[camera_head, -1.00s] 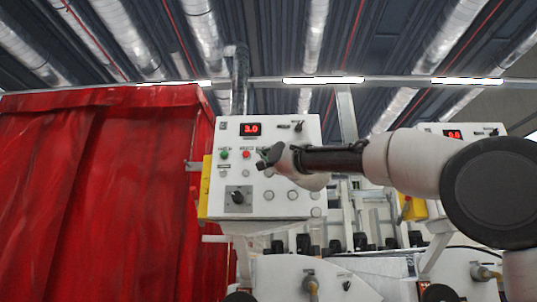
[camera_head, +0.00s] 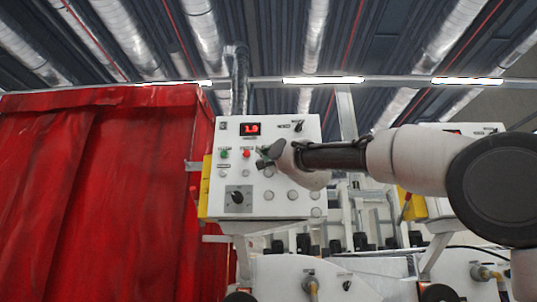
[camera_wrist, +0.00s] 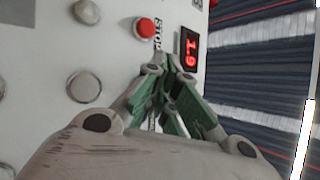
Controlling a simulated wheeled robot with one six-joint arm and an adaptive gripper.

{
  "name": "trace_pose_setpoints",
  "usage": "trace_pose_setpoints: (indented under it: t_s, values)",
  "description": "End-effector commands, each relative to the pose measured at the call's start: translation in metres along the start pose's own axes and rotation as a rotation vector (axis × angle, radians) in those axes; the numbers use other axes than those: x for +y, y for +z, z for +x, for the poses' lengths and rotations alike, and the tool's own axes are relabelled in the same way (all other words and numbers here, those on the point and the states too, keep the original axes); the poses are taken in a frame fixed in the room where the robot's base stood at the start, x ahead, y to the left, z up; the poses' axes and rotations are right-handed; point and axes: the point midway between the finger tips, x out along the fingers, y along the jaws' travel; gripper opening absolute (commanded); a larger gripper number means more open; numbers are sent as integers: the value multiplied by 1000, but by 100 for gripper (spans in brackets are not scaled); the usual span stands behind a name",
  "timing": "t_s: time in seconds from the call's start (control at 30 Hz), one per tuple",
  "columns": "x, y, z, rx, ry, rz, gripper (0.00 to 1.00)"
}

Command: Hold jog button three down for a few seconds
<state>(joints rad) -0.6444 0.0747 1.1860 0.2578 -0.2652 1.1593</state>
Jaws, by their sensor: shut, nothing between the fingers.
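The white control panel (camera_head: 295,205) faces me with a red digital display (camera_head: 250,129), a green button (camera_head: 224,154), a red button (camera_head: 246,154) and several pale round buttons. The red button also shows in the wrist view (camera_wrist: 145,27), beside the word STOP. My gripper (camera_head: 262,159) is shut and empty, its fingertips at the panel face just right of the red button. In the wrist view my fingertips (camera_wrist: 168,66) lie between the STOP label and the display. Whatever they touch is hidden, and I cannot read which button is jog three.
A black rotary knob (camera_head: 237,197) sits low on the panel, and a small switch (camera_head: 298,126) at its upper right. A red curtain (camera_head: 100,200) hangs at left. A second panel (camera_head: 485,128) stands behind my arm.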

Motion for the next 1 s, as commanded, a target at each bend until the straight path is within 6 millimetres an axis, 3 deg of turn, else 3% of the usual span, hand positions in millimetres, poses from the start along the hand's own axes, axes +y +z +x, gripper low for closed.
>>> trace_pose_setpoints:
  t_s: [0.53,1.0]
  values:
    - [-7,6,-9,0,-2,1,0]
    - [-29,28,-39,0,-2,1,0]
